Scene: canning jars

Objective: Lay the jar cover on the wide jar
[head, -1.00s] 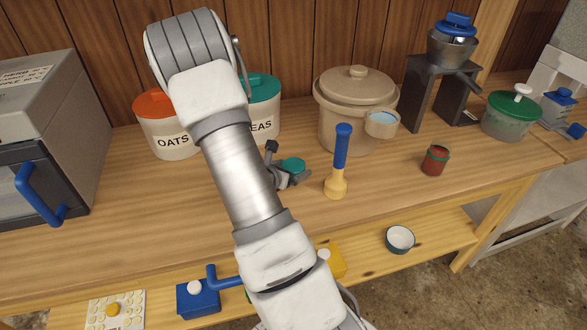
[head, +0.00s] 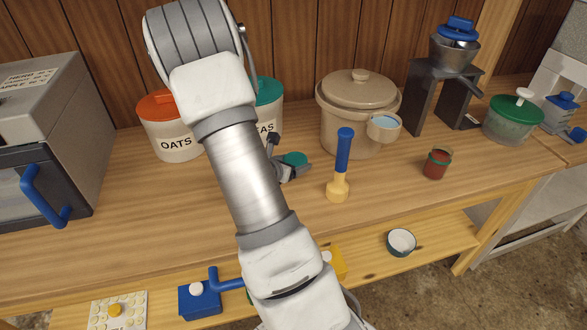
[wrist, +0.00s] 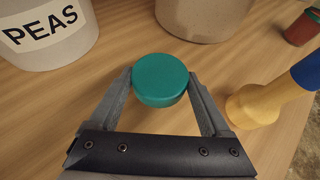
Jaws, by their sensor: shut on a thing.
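The jar cover (wrist: 160,78) is a round teal disc. My gripper (wrist: 161,84) is shut on it, one finger at each side, and holds it level. In the head view the cover (head: 295,158) shows beside my arm, left of the blue-and-yellow tool; its height above the counter is hard to tell. A small red jar with a green rim (head: 436,164) stands apart to the right on the counter. I cannot tell for certain which is the wide jar.
The upright blue-and-yellow tool (head: 341,170) stands close to the right of my gripper. Behind are the OATS canister (head: 175,142), the PEAS canister (wrist: 45,48) and a beige lidded crock (head: 350,130) with a cup at its side.

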